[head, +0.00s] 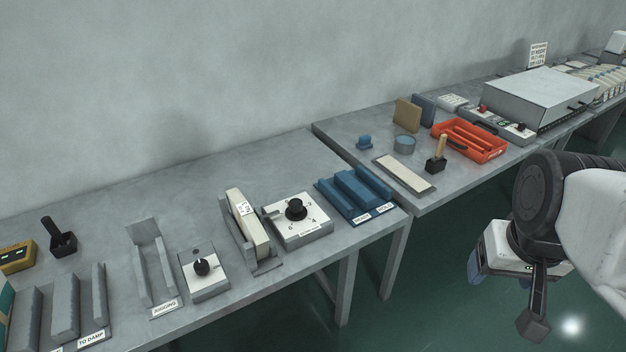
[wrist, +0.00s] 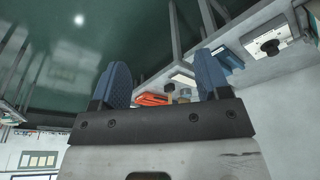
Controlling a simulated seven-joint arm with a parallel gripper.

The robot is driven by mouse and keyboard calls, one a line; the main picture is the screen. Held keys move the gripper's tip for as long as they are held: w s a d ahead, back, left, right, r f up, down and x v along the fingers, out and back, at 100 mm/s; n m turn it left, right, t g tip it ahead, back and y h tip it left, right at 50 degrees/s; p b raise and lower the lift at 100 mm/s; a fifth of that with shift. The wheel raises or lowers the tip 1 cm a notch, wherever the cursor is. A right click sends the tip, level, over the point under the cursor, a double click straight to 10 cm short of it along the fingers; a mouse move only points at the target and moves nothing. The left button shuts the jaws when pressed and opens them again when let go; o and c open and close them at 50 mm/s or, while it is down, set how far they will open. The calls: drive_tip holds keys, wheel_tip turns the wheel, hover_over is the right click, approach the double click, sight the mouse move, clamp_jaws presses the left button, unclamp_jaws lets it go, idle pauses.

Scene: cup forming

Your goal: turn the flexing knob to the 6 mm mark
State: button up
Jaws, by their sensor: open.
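A black round knob (head: 297,209) sits on a white-topped grey box (head: 313,240) with printed numbers around it and a small label on its front edge. I take it as the flexing knob; its label and pointer are too small to read surely. The box stands near the right end of the near table. A knob on a box also shows at the upper right of the wrist view (wrist: 270,46). My gripper (head: 474,268) hangs at the right, beyond the tables' front edge and well away from the knob. In the wrist view its blue fingers (wrist: 163,80) are apart and empty.
A smaller box with a black knob (head: 202,267) stands left, past an upright cream block (head: 246,222) in a grey holder. A blue slotted rack (head: 356,192) is close to the right. The second table holds a red tray (head: 469,140). Open floor lies under my gripper.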

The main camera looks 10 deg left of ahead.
drive_tip(key=w+a+n, duration=0.7)
drive_tip(key=w+n, duration=0.3)
drive_tip(key=w, duration=0.3)
drive_tip(key=n+g, duration=0.3)
drive_tip(key=n, duration=2.2)
hover_over(296, 202)
wheel_tip(296, 202, down, 18)
drive_tip(key=shift+r, duration=0.15)
drive_tip(key=shift+f, duration=3.9)
drive_tip(key=shift+c, duration=0.5)
